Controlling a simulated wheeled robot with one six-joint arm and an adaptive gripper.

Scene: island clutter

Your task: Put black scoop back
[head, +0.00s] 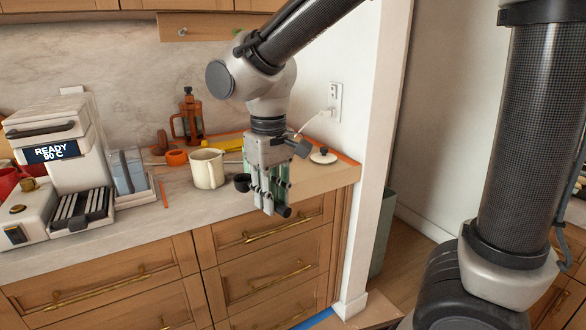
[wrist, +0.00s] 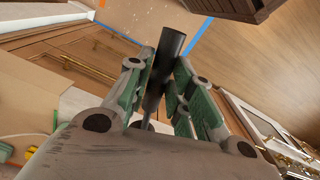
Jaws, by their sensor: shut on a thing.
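My gripper (head: 270,203) is shut on the black scoop at the counter's front edge, pointing down. In the wrist view, the scoop's dark handle (wrist: 168,56) lies between the green-padded fingers of my gripper (wrist: 160,72), and a thin grey shaft runs back toward the palm. In the head view, the handle's end (head: 284,211) sticks out past the fingertips toward the front. A small black cup (head: 242,182) shows just left of the fingers; it lines up with the handle, but the fingers hide any join.
A cream mug (head: 207,168) stands close left of my gripper. Behind are an orange cup (head: 176,157) and an orange-framed press (head: 190,118). A white lid (head: 323,156) lies right. A coffee machine (head: 62,150) and a clear bin (head: 129,174) stand left.

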